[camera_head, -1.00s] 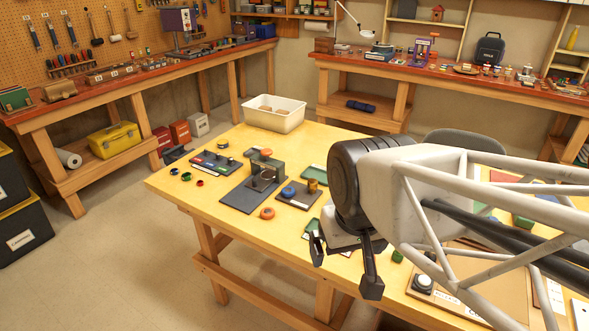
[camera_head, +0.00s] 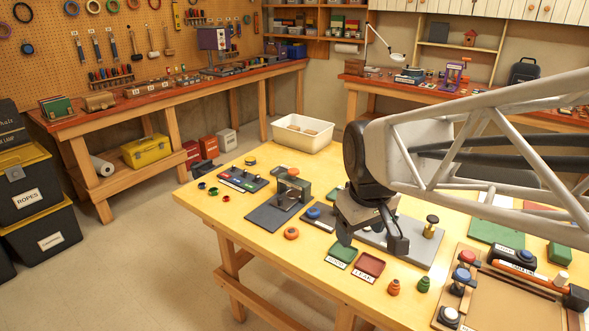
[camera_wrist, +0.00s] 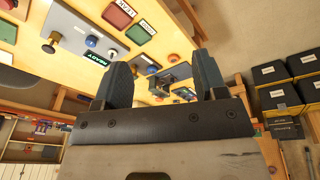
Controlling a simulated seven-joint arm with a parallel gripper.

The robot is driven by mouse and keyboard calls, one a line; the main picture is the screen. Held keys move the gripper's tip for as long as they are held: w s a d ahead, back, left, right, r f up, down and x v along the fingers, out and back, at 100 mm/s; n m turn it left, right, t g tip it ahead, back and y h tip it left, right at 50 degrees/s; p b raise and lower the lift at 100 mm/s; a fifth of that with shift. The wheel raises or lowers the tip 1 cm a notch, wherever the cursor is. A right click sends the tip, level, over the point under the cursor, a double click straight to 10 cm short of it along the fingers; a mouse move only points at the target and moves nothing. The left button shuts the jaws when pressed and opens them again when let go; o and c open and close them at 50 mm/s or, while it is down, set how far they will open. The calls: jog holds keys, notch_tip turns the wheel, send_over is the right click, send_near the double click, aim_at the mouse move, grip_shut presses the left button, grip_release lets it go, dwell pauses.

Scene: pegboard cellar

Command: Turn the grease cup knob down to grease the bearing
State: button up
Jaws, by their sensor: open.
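A brass post with a dark round knob (camera_head: 432,220), which looks like the grease cup, stands upright on a grey plate (camera_head: 412,250) on the yellow table. In the wrist view a brass post with a dark knob (camera_wrist: 50,44) shows at the upper left, on a grey plate (camera_wrist: 72,22). My gripper (camera_head: 372,238) is open and empty, fingers pointing down, above the left part of the plate and left of the brass post, apart from it. In the wrist view its two fingers (camera_wrist: 162,80) stand wide apart. My gripper and wrist hide part of the plate and any bearing there.
A green tray (camera_head: 342,251) and a red tray (camera_head: 370,263) lie in front of the plate. Orange (camera_head: 393,288) and green (camera_head: 423,285) pieces stand near the front edge. A blue knob (camera_head: 314,212) and an orange ring (camera_head: 291,233) are to the left. A white bin (camera_head: 302,146) stands behind.

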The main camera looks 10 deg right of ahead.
jog(key=w+d+f+n, duration=0.3)
jog(key=w+f+n, duration=0.2)
jog(key=w, duration=0.8)
jog(key=w+d+f+n+g, duration=0.1)
jog(key=w+d+f+n, duration=0.2)
jog(key=w, duration=1)
jog(key=w+d+f+n+g, duration=0.1)
jog(key=w+d+f+n, duration=0.2)
jog(key=w, duration=1)
jog(key=shift+w+d+f+n, duration=0.1)
jog(key=shift+w+f+n, duration=0.1)
jog(key=shift+f+n, duration=0.95)
jog(key=shift+w+d+f+n, duration=0.15)
jog(key=shift+f+n, duration=0.5)
jog(key=shift+f, duration=1)
jog(key=shift+w+f, duration=0.3)
jog(key=shift+w, duration=0.05)
jog(key=shift+f, duration=0.1)
jog(key=shift+f, duration=3.8)
jog(key=c, duration=0.9)
